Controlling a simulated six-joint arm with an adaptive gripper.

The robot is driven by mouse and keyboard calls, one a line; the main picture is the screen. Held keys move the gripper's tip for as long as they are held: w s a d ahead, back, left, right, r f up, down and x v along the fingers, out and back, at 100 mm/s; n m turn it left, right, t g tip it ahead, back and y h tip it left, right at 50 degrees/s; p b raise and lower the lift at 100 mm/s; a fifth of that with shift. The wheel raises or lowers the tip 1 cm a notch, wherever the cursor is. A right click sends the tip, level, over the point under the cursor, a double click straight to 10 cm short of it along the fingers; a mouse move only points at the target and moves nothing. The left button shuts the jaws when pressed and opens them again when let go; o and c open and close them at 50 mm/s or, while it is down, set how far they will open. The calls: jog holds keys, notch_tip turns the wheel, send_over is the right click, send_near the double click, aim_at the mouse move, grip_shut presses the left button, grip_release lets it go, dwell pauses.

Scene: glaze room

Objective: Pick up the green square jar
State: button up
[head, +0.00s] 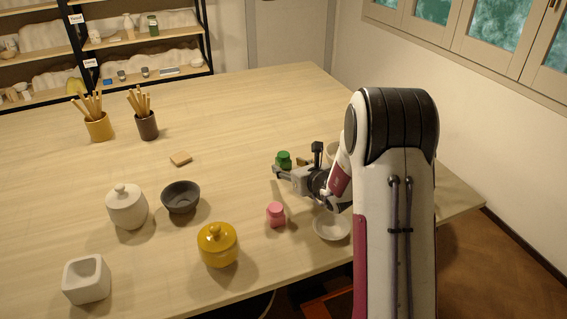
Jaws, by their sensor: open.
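A small green jar (284,157) stands on the table just behind my gripper (281,174) in the head view. Its lower part is close to the gripper's outline, and its square shape is hard to make out at this size. My gripper is open and points left, low over the table, with nothing seen between its fingers. The jar is on the far side of the fingers. I cannot tell whether they touch it.
A pink jar (276,214), a white bowl (332,226) and a yellow lidded jar (218,246) stand in front of my gripper. An olive item (302,161) is partly hidden beside the green jar. A dark bowl (181,197) stands left. The table's far middle is clear.

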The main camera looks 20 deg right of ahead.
aim_at(286, 161)
jog(key=shift+w+d+f, duration=0.1)
jog(key=shift+w+f, duration=0.05)
jog(key=shift+w, duration=1.35)
jog(key=shift+x, duration=1.15)
jog(key=c, duration=1.4)
